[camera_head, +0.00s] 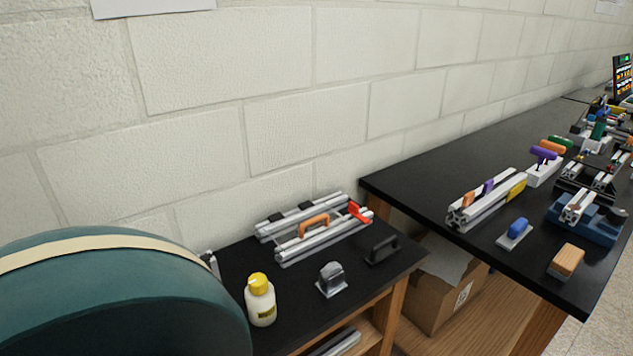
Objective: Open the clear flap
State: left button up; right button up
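An aluminium extrusion frame (313,232) lies on the small black table. It has silver rails, an orange handle (313,225) on the front rail, a red piece (359,212) at its right end and dark pieces along the back rail. I cannot make out a clear flap on it; any clear panel is too small or too transparent to tell here. Neither of my grippers is in view.
A yellow-capped bottle (260,299), a grey block (331,279) and a black handle (383,249) stand near the frame. A large teal rounded object (120,300) fills the lower left. A longer black table (440,175) with more fixtures is at right.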

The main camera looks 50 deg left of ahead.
aim_at(323, 216)
jog(key=u, duration=1.6)
